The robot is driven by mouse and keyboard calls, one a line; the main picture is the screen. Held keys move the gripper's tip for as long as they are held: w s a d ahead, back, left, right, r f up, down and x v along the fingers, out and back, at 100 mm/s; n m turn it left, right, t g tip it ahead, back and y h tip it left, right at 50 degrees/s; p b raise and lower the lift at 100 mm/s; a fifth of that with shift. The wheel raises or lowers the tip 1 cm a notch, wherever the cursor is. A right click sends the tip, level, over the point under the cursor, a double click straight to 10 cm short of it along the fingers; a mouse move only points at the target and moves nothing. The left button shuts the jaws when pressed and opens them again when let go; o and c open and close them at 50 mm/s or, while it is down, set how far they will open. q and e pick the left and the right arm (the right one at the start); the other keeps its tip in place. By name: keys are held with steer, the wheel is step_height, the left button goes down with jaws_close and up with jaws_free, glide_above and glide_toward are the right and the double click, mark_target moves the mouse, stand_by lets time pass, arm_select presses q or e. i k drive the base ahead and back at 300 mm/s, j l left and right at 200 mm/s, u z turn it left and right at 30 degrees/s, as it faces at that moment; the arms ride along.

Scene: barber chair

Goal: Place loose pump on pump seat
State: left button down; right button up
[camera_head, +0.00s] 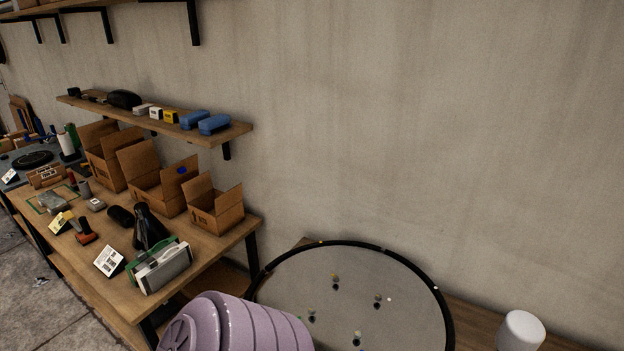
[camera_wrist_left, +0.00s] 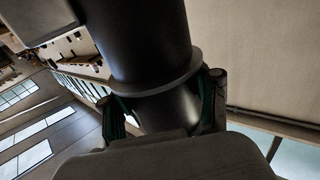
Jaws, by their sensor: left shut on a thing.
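In the left wrist view a large black cylindrical part, which I take to be the loose pump (camera_wrist_left: 150,42), runs from the top edge down between my fingers. It has a wide collar, and a narrower section below it. My left gripper (camera_wrist_left: 162,92) is shut on this part, with a green-padded finger on each side near the collar. The far end of the part is cut off by the frame. I cannot make out the left gripper or this part in the head view. I cannot identify the pump seat in either view. My right gripper is not in view.
A wooden workbench (camera_head: 100,274) at left holds open cardboard boxes (camera_head: 216,203), tools and cards. A wall shelf (camera_head: 235,134) hangs above it. A black-rimmed grey disc (camera_head: 400,325) is at bottom centre. A white cylinder (camera_head: 520,332) stands at lower right. Grey floor shows at lower left.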

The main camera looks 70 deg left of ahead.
mark_target(345, 308)
steer(key=i+l+u, duration=0.1)
steer(key=l+u, duration=0.2)
steer(key=u, duration=0.2)
steer(key=l+u, duration=0.3)
steer(key=u, duration=0.15)
steer(key=l+u, duration=0.75)
steer(key=u, duration=0.2)
